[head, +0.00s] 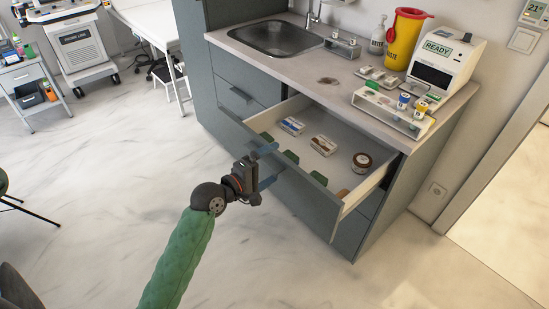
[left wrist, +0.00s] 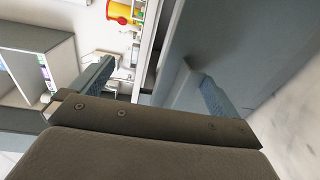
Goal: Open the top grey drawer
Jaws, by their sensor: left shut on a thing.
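The top grey drawer (head: 307,195) of the counter unit is pulled well out, and its inside shows from above in the head view. My left gripper (head: 266,166) is at the drawer's front panel, towards its left part. Its blue fingers are shut on the panel's upper edge, one finger on the inner side and one in front. In the left wrist view the grey panel (left wrist: 178,45) runs between the two fingers (left wrist: 155,88). The exact contact is partly hidden by the gripper body. My right gripper is not in view.
The drawer holds small boxes (head: 323,145), a round jar (head: 362,163) and green items (head: 318,178). The worktop (head: 310,65) above carries a sink (head: 283,38), a yellow bin (head: 405,38), a white device (head: 447,62) and a vial rack (head: 393,110). The floor (head: 110,170) left of the drawer is clear.

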